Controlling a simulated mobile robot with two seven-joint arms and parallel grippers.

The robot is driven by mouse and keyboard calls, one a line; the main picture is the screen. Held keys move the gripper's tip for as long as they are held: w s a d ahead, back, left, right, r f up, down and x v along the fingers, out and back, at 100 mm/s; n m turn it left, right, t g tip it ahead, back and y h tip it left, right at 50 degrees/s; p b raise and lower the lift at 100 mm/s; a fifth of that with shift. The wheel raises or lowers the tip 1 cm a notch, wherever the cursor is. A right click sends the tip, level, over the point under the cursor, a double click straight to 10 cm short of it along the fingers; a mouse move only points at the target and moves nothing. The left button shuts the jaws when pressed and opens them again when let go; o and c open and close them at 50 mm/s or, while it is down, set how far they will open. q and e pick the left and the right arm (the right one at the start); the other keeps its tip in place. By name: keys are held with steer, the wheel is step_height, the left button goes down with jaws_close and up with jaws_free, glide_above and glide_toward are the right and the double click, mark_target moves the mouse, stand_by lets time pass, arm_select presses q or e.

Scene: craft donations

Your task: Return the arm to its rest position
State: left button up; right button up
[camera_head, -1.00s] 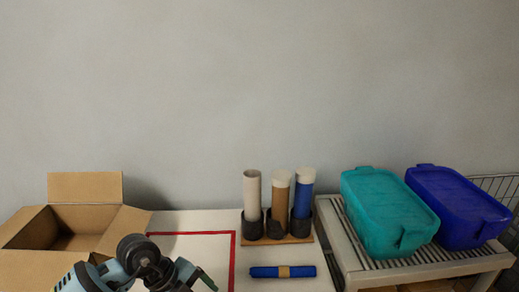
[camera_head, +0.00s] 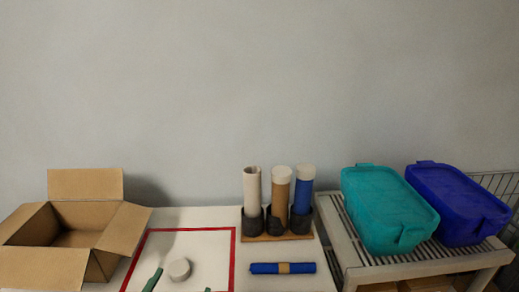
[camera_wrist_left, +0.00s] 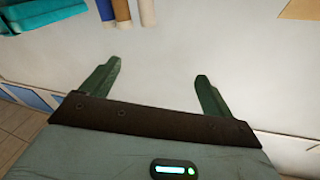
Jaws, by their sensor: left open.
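My left gripper (camera_head: 183,281) shows only as green fingertips at the bottom edge of the head view, over the red-outlined square (camera_head: 234,250). In the left wrist view the same gripper (camera_wrist_left: 158,70) has its fingers wide apart with nothing between them. A round white cap (camera_head: 180,269) lies in the square, close to the fingertips in the head view. Most of my left arm is out of the head view. My right gripper is not in view.
An open cardboard box (camera_head: 45,268) stands left. A rack (camera_head: 272,238) holds a white tube (camera_head: 252,190), a brown tube (camera_head: 280,195) and a blue tube (camera_head: 303,190). A blue roll (camera_head: 283,268) lies in front. Teal (camera_head: 388,208) and blue (camera_head: 458,203) bins sit on a slatted stand (camera_head: 420,262).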

arm_select(q)
steer(key=s+a+f+n+g+y, duration=0.55)
steer(key=s+a+f+g, duration=0.25)
steer(key=s+f, duration=0.4)
steer(key=s+d+f+m+g+h, duration=0.1)
steer(key=s+f+g, duration=0.3)
steer(key=s, duration=0.6)
steer(key=s+f+m+g+h, duration=0.1)
steer(key=s+f+g, duration=0.2)
steer(key=s+g, duration=0.55)
steer(key=w+d+f+t+h+p, duration=0.1)
steer(key=w+d+f+t, duration=0.2)
steer(key=t, duration=0.7)
step_height(320, 180, down, 5)
steer(key=shift+w+r+t, duration=0.1)
steer(key=shift+w+t, duration=0.25)
steer(key=shift+w, duration=0.7)
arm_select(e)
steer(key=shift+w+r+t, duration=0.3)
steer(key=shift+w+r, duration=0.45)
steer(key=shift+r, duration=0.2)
arm_select(q)
steer(key=shift+n, duration=0.25)
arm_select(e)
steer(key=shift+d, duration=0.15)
